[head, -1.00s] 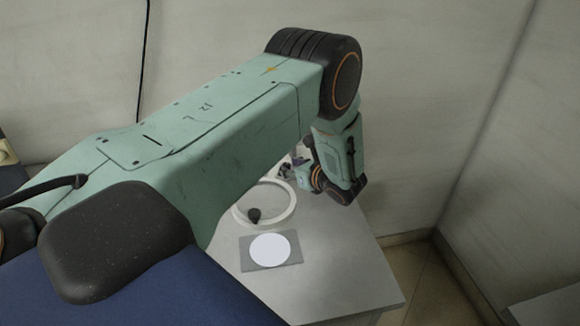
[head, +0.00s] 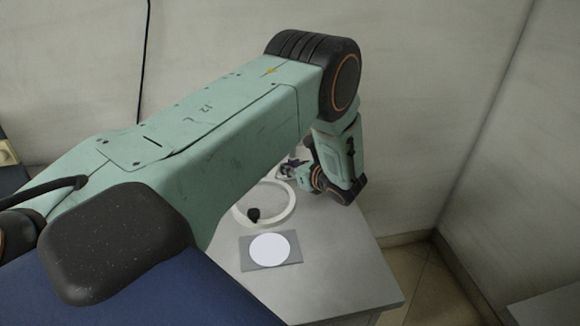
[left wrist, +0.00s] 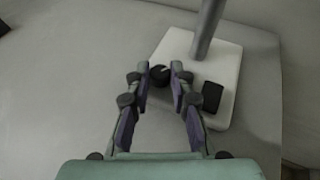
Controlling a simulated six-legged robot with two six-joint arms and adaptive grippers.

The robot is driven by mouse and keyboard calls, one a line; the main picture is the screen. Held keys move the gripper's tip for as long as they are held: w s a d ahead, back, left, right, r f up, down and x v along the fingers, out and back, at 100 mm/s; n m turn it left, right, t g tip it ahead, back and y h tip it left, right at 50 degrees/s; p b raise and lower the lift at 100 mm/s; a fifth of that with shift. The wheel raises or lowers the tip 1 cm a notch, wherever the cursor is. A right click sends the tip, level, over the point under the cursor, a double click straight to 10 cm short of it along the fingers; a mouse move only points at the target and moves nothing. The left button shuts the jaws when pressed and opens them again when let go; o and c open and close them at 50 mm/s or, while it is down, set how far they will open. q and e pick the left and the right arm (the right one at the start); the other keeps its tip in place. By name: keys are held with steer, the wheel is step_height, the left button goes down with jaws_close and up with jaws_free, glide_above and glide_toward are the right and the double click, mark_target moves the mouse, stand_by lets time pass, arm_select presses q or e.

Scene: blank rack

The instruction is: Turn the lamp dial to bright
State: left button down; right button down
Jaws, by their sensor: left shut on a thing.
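The lamp shows in the left wrist view as a white base plate (left wrist: 229,65) with a grey post (left wrist: 206,28). The black round dial (left wrist: 159,74) sits on the base with a light mark on it. A black rectangular part (left wrist: 212,97) is beside it on the base. My left gripper (left wrist: 160,82) has its fingertips on either side of the dial and is shut on it. In the head view my left gripper (head: 289,168) is partly visible behind a white ring (head: 286,216), and the dial is hidden there. My right gripper is not in view.
A grey plate with a white disc (head: 270,248) lies on the grey table (head: 340,268) nearer me. Walls stand behind and to the right. My left arm covers much of the view.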

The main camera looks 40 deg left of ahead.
arm_select(q)
steer(key=shift+w+n+g+b, duration=0.2)
steer(key=shift+n+g+b, duration=0.2)
steer(key=shift+b, duration=0.3)
steer(key=n+g+b, duration=0.1)
steer(key=g+b, duration=0.1)
steer(key=b, duration=0.1)
steer(key=n+g+b, duration=0.2)
steer(key=b, duration=0.1)
steer(key=n+g+b, duration=0.1)
steer(key=n+b, duration=0.1)
steer(key=b, duration=0.1)
steer(key=shift+w+f+g, duration=0.15)
steer(key=shift+w+g, duration=0.25)
steer(key=shift+a+r+n+g+b, duration=0.1)
steer(key=shift+r+n+g+b, duration=0.15)
steer(key=shift+n+g+b, duration=0.85)
steer(key=shift+m+t+b, duration=0.3)
steer(key=c, duration=1.2)
jaws_free()
steer(key=shift+o, duration=0.2)
steer(key=shift+v, duration=3.8)
steer(key=shift+a+r, duration=0.1)
